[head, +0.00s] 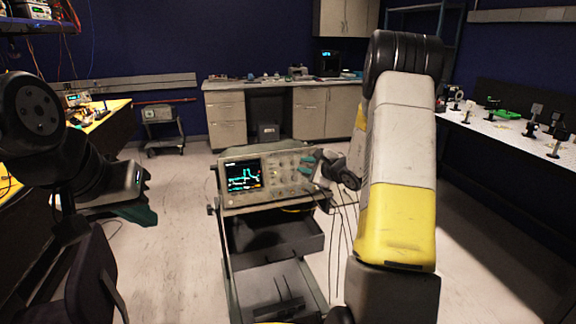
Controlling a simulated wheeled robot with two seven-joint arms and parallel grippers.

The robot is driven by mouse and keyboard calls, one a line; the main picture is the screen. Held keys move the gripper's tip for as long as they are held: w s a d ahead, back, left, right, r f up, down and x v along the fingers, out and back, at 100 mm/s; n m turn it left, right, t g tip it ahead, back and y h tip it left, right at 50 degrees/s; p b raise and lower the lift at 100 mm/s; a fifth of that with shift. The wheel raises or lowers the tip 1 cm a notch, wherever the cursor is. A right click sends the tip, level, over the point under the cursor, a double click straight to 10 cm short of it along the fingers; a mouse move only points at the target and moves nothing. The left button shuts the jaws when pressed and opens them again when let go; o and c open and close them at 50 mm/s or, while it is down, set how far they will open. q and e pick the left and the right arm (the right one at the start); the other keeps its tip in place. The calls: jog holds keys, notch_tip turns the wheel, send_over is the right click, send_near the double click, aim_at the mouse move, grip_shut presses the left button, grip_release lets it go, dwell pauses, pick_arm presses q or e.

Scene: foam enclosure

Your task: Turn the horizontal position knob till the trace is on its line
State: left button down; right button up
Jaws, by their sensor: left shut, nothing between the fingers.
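The oscilloscope (268,178) stands on a cart in the middle of the view. Its lit screen (243,175) shows a bright cyan trace with a tall peak right of the screen's middle; the line for it is too small to make out. Knobs cover the panel right of the screen. My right gripper (311,163) is at the right end of this panel and hides part of it. I cannot tell which knob it is at, whether it touches one, or how its fingers stand. My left gripper (146,212) is shut and empty, left of the cart and away from the oscilloscope.
The cart (272,276) has a dark open drawer below the oscilloscope, and dark cables hang at its right. A bench (110,125) runs along the left, and a white optics table (485,125) along the right. Grey cabinets stand at the back. Floor is clear behind the cart.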

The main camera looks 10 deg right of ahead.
jog(key=v, duration=0.3)
jog(key=shift+a, duration=0.1)
jog(key=s+a+r+n+g+y, duration=0.35)
jog(key=s+a+r+n, duration=0.3)
jog(key=a+r, duration=0.35)
jog(key=s+a+r+n+g, duration=0.2)
jog(key=s+a+n, duration=0.2)
jog(key=s, duration=0.4)
jog(key=s+a+r+n+g, duration=0.1)
jog(key=s+a+n+g, duration=0.2)
jog(key=s, duration=0.4)
jog(key=s+d+n+h, duration=0.3)
jog(key=s+n, duration=0.1)
jog(key=s, duration=0.3)
jog(key=s+d+n+t+h, duration=0.1)
jog(key=s+d+n+h, duration=0.2)
jog(key=s, duration=0.5)
jog(key=shift+s+n, duration=0.2)
jog(key=shift+n, duration=0.25)
